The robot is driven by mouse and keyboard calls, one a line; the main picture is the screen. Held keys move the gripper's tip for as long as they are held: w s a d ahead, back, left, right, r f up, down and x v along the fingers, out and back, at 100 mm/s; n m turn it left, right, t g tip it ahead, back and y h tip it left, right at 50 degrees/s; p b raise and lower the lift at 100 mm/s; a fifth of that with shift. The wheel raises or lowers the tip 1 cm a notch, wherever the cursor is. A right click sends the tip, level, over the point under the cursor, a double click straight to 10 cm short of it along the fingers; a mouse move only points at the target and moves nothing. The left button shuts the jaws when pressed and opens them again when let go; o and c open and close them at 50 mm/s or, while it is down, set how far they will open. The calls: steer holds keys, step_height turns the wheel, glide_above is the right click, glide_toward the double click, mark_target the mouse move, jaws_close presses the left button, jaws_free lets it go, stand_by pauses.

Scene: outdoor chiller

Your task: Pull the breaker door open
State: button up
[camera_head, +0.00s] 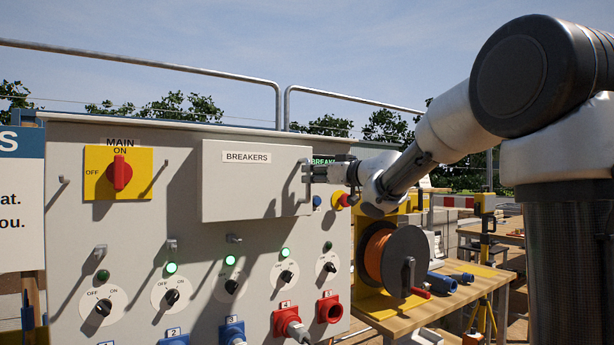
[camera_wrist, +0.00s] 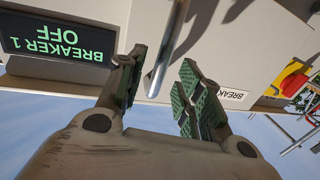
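The breaker door (camera_head: 250,190) is a light grey panel labelled BREAKERS on the control cabinet, and it looks shut. Its upright metal handle (camera_head: 306,180) is at the door's right edge. My gripper (camera_head: 318,173) reaches in from the right, at the handle. In the wrist view, the handle bar (camera_wrist: 168,45) comes down between the two green-padded fingers of my gripper (camera_wrist: 160,90). There is a visible gap between the bar and each finger, so the gripper is open around it.
A dark display (camera_wrist: 55,40) reading BREAKER 1 OFF is beside the door. Below the door are rotary knobs (camera_head: 172,297) and red sockets (camera_head: 330,309). A red main switch (camera_head: 119,173) is at left. A cable reel (camera_head: 395,258) stands on a wooden table at right.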

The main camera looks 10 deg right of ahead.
mark_target(308, 196)
steer(key=shift+x, duration=1.65)
jaws_close()
